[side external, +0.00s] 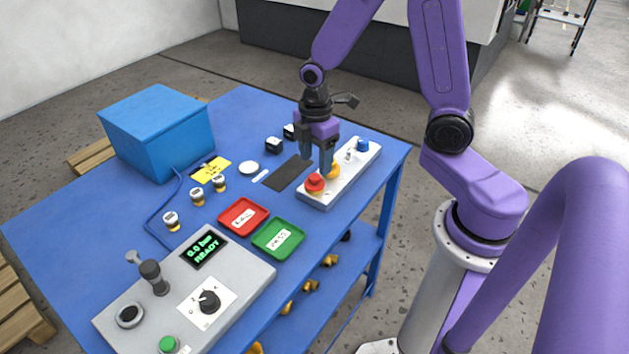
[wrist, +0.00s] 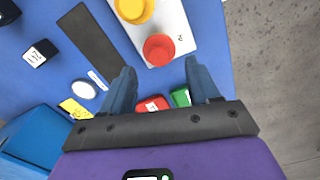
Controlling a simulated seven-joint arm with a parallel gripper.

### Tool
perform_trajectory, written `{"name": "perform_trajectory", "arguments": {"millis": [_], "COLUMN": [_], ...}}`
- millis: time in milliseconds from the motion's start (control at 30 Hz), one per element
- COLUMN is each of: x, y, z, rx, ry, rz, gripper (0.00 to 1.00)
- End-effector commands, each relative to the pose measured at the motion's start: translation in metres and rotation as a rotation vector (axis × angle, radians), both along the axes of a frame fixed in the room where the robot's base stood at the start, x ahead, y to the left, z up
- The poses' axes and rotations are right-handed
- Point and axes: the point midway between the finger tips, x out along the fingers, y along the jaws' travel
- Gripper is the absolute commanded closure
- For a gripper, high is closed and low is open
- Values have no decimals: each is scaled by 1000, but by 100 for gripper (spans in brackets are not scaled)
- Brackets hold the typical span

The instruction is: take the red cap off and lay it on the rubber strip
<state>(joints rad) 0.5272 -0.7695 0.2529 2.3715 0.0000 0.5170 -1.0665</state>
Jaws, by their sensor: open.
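The red cap (side external: 315,184) sits at the near end of a pale fixture plate (side external: 318,200). In the wrist view the red cap (wrist: 159,50) lies just beyond the fingertips, roughly centred between them. My gripper (side external: 317,158) is open and empty, pointing down above the plate near the red and yellow caps. In the wrist view its two blue-grey fingers (wrist: 159,66) are spread apart with nothing between them. The black rubber strip (side external: 290,173) lies flat and bare on the blue table, left of the plate; it also shows in the wrist view (wrist: 85,38).
A yellow cap (wrist: 135,9) stands beside the red one, and a blue cap (side external: 363,145) at the plate's far end. A red tray (side external: 233,227) and a green tray (side external: 265,245) lie in front. A white disc (side external: 248,168) and a yellow label (side external: 211,167) lie left of the strip.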

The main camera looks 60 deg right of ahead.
Motion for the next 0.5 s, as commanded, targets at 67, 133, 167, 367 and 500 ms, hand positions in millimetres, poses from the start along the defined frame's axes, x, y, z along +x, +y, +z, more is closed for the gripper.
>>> {"name": "perform_trajectory", "arguments": {"millis": [67,133,167,367,500], "x": [0,0,0,2,2], "y": [0,1,1,2,2], "z": [-7,-14,-18,-40,-48], "rx": [-1,-2,-2,-1,0], "ry": [3,6,6,3,2], "rz": [0,-1,-1,0,0], "gripper": [39,39,39,39,39]}}
